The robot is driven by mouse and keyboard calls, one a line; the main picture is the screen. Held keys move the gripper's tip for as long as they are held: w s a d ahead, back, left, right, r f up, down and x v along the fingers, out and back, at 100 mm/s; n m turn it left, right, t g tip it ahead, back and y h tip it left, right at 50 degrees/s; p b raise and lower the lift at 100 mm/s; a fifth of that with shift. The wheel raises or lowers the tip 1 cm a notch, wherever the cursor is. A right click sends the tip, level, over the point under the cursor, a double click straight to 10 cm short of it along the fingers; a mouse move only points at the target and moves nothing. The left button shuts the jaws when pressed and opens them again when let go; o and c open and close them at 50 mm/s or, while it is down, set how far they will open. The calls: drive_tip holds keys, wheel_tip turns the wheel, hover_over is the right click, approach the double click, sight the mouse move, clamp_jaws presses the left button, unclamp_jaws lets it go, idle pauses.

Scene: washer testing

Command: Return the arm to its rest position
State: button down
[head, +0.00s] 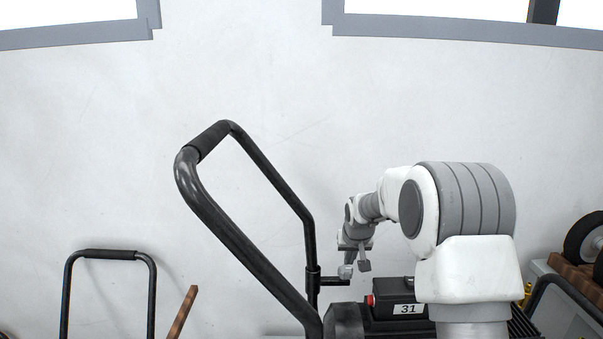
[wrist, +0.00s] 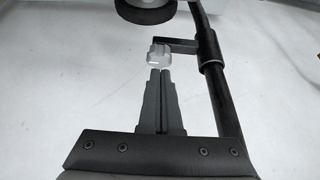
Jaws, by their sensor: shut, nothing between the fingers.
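My gripper (head: 356,266) hangs downward at the end of my bent arm, just right of the lower part of a black tubular handle (head: 225,240). In the wrist view the two dark fingers of my gripper (wrist: 160,72) lie side by side, shut and empty. Just beyond their tips is a light grey knob (wrist: 160,53) on a short black bracket joined to the handle's post (wrist: 212,75). I cannot tell whether the fingertips touch the knob. My arm is bent forward over the machine.
A black machine with a label reading 31 (head: 408,309) stands below my arm. A second black handle (head: 108,254) and a brown bar (head: 183,313) are at lower left. The white wall (head: 100,150) lies behind.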

drive_tip(key=shift+r, duration=0.1)
drive_tip(key=s+d+r, duration=0.1)
drive_tip(key=s+r, duration=1.4)
drive_tip(key=s, duration=2.6)
drive_tip(key=shift+s+d+f, duration=0.15)
drive_tip(key=shift+s+f, duration=0.1)
drive_tip(key=shift+s, duration=0.15)
